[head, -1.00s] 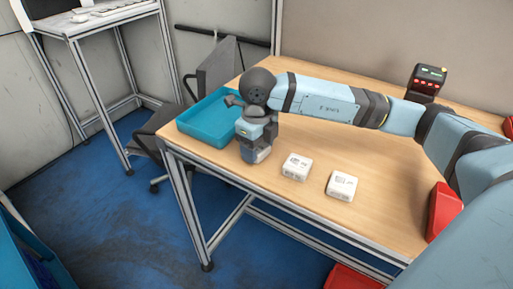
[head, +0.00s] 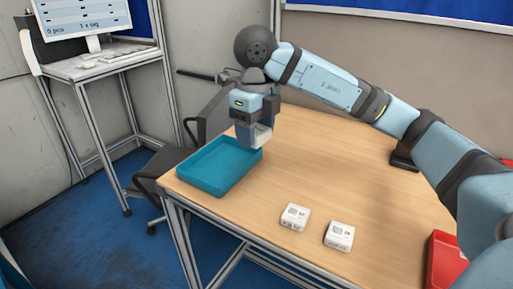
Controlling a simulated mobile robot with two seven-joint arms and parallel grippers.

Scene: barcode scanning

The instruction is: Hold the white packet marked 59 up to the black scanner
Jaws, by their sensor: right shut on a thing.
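My right gripper (head: 257,138) points down beside the right end of the teal tray and is shut on a white packet (head: 263,136). The packet appears to be off the table; its number cannot be read here. Two more white packets lie on the table, one at the left (head: 295,217) and one at the right (head: 339,235), with dark print too small to read surely. The black scanner (head: 403,158) stands at the back right, mostly hidden behind my right arm. My left gripper is not in view.
The teal tray (head: 190,184) sits at the table's left corner and looks empty. A red bin (head: 440,262) is at the right edge. A chair (head: 160,162) and a desk with a monitor (head: 85,18) stand at the left. The middle of the wooden table (head: 330,170) is clear.

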